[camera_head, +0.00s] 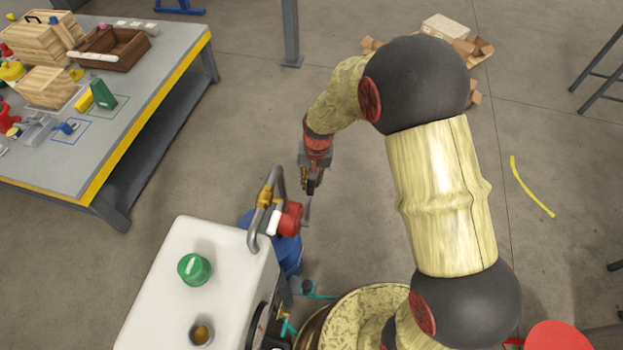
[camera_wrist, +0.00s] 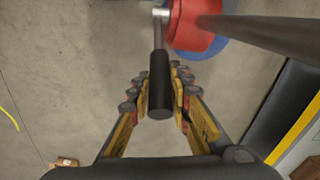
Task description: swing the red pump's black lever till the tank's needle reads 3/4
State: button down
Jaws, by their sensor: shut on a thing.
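The red pump (camera_head: 290,218) sits on top of a blue drum (camera_head: 286,252), beside the white tank (camera_head: 195,285). It also shows at the top of the wrist view (camera_wrist: 192,25). The black lever (camera_wrist: 159,85) has a grey rod leading up to the pump and lies between my fingers in the wrist view. My gripper (camera_wrist: 159,98) is shut on the lever's black grip; in the head view my gripper (camera_head: 311,188) hangs just above and right of the pump. A dark round gauge (camera_head: 258,325) on the tank's right side is seen nearly edge-on, so its needle cannot be read.
A grey pipe (camera_head: 253,232) curves up beside the pump. The tank top carries a green cap (camera_head: 194,268) and a brass fitting (camera_head: 201,332). A workbench (camera_head: 150,85) with wooden boxes stands at upper left. Cardboard (camera_head: 445,30) lies at the back. The floor right of my arm is mostly clear.

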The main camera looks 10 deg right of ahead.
aim_at(309, 190)
jog(key=shift+s+a+r+t, duration=0.15)
jog(key=shift+s+t, duration=0.1)
jog(key=shift+s, duration=0.15)
jog(key=shift+s+a+r+t, duration=0.15)
jog(key=shift+s+t, duration=0.1)
jog(key=shift+s, duration=0.15)
jog(key=shift+s+a+t+h+b, duration=0.25)
jog(key=shift+s+t+h+b, duration=0.15)
jog(key=shift+s+b, duration=0.2)
jog(key=shift+s+a+r+t+h+b, duration=0.15)
jog(key=shift+s+t+b, duration=0.3)
jog(key=shift+b, duration=0.8)
jog(key=shift+s+a+r+t+h+b, duration=0.1)
jog(key=shift+s+a+t+b, duration=0.3)
jog(key=shift+b, duration=0.85)
jog(key=shift+s+a+r+t+h+b, duration=0.15)
jog(key=shift+s+b, duration=0.5)
jog(key=shift+b, duration=0.6)
jog(key=shift+d, duration=0.1)
jog(key=c, duration=1.6)
grip_release()
jog(key=shift+r, duration=0.1)
jog(key=shift+c, duration=0.2)
jog(key=v, duration=1.1)
jog(key=shift+r, duration=0.45)
